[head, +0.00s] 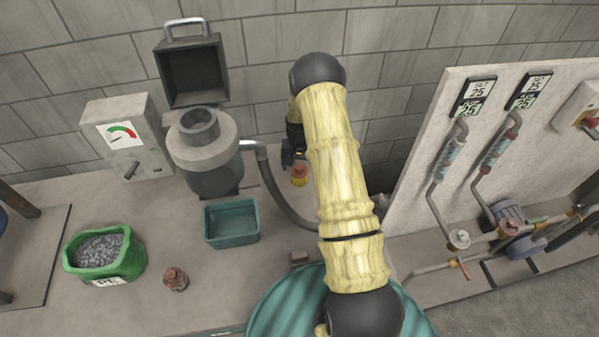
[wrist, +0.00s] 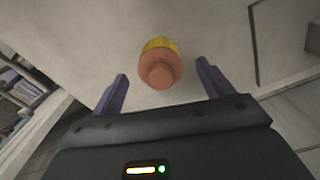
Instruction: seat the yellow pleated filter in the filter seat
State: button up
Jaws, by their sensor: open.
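The yellow pleated filter (head: 299,175) has an orange end and is just below my gripper (head: 290,157) in the head view. In the wrist view the filter (wrist: 160,65) shows its orange end with a yellow band behind it. My gripper's two fingers (wrist: 162,69) are open and apart on either side of it, with gaps on both sides. Whether the filter is level with the fingertips is unclear. A grey round vessel (head: 200,162) with a dark open ring on top (head: 198,125) stands left of my gripper; it seems to be the filter seat.
A dark square lid (head: 194,70) stands open behind the vessel. A teal tray (head: 231,222), a green sack of grey pellets (head: 104,252) and a brownish, capped object (head: 175,279) are on the bench. A hose (head: 272,190) curves beside my arm. A gauge box (head: 126,137) stands left.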

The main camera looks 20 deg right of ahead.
jog(key=shift+f, duration=0.85)
jog(key=c, duration=1.1)
notch_tip(320, 180, up, 10)
jog(key=b, duration=0.3)
